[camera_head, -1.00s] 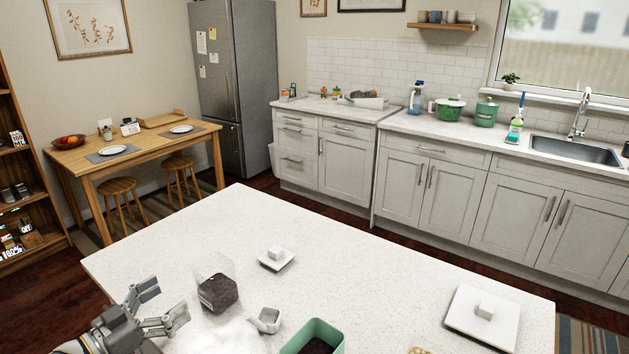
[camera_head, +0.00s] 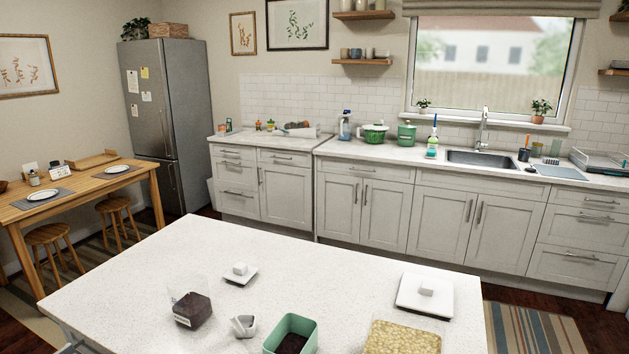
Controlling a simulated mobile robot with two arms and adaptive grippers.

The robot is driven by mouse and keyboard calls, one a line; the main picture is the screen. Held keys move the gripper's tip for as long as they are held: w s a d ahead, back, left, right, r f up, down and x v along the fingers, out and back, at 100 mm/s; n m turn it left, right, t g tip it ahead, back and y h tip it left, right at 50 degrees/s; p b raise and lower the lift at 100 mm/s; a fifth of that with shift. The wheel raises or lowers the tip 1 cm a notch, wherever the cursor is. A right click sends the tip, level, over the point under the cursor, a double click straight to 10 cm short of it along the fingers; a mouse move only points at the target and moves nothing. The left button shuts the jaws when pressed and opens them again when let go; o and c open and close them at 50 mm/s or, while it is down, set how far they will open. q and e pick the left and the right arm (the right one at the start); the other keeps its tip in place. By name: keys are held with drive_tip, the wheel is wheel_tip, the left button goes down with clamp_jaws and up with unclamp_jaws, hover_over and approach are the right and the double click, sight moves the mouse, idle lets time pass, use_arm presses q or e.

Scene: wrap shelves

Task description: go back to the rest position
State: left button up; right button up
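Neither of my grippers shows clearly in the head view now. A grey shape at the bottom left, by the island's edge, is too cut off to identify. The white speckled island counter (camera_head: 130,255) fills the lower middle.
Behind the island, a floor gap separates it from the white cabinets (camera_head: 385,210) with the sink (camera_head: 484,159). A grey fridge (camera_head: 167,120) stands at the back left. A wooden table (camera_head: 90,190) with stools is at the left. A striped rug (camera_head: 535,330) lies at the right.

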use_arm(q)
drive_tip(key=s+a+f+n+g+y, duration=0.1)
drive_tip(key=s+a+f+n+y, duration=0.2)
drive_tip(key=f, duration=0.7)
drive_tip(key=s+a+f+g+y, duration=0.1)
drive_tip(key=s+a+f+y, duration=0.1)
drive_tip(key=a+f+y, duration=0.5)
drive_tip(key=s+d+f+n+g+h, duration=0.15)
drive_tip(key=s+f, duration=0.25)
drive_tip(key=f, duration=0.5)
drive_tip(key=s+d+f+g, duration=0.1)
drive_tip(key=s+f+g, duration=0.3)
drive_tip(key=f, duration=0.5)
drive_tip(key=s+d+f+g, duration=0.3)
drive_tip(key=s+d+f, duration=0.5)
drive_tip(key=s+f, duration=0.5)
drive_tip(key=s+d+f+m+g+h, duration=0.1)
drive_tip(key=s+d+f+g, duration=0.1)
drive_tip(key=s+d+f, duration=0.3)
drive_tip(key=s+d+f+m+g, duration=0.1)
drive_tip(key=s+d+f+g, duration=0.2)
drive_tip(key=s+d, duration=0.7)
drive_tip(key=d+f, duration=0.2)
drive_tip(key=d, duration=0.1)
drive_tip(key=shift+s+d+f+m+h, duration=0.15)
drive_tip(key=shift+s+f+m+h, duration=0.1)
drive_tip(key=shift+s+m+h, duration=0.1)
